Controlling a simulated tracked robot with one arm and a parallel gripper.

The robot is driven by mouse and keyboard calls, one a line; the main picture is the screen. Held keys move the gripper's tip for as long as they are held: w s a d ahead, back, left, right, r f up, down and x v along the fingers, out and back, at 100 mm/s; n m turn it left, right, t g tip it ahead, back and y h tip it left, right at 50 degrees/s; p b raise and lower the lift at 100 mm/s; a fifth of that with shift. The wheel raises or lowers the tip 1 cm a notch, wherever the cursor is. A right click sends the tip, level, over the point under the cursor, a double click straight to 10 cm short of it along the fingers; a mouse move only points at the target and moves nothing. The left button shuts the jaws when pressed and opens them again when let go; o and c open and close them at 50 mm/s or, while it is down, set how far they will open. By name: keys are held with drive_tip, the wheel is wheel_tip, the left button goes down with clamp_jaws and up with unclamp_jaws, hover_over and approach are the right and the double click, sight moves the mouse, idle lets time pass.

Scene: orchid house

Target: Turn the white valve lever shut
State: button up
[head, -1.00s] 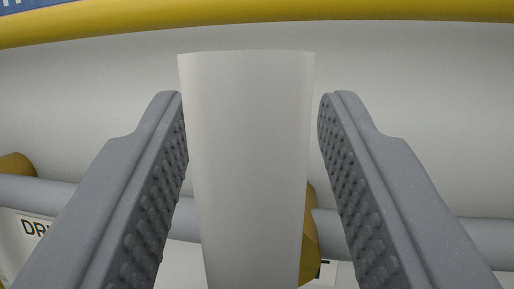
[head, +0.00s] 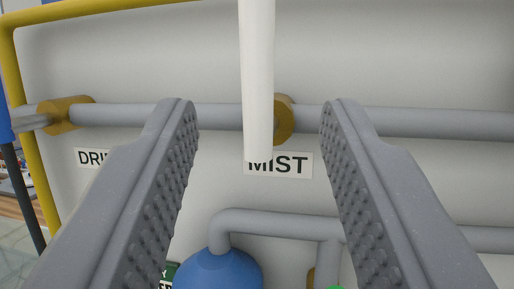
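The white valve lever (head: 257,80) hangs down from the top edge of the head view, in front of a brass valve body (head: 284,119) on a grey pipe. Its lower end covers part of the MIST label (head: 290,165). My gripper (head: 258,110) is open. Its two grey studded fingers stand to the left and right of the lever in the picture, with clear gaps on both sides and no contact seen. The upper end of the lever is out of frame.
A grey pipe (head: 400,122) runs across the pale panel (head: 420,60). A second brass fitting (head: 68,114) and a partly hidden DRI label (head: 90,157) are at left. A blue rounded vessel (head: 220,272) and a lower pipe (head: 280,223) sit below. A yellow frame (head: 100,15) edges the panel.

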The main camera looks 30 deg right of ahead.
drive_tip(key=shift+v, duration=1.3)
drive_tip(key=shift+w, duration=0.1)
drive_tip(key=w+a+r+n+y, duration=0.25)
drive_tip(key=a+y, duration=0.25)
drive_tip(key=a, duration=0.3)
drive_tip(key=s+a+r+n+g+y, duration=0.2)
drive_tip(key=s+a+y, duration=0.1)
drive_tip(key=a, duration=0.5)
drive_tip(key=s+a+r+n+g+y, duration=0.1)
drive_tip(key=s+a+r+g+y, duration=0.1)
drive_tip(key=s+a, duration=0.3)
drive_tip(key=a+y, duration=0.1)
drive_tip(key=a, duration=0.2)
drive_tip(key=shift+s+r+n, duration=0.2)
drive_tip(key=shift+s+n, duration=0.15)
drive_tip(key=shift+a, duration=0.1)
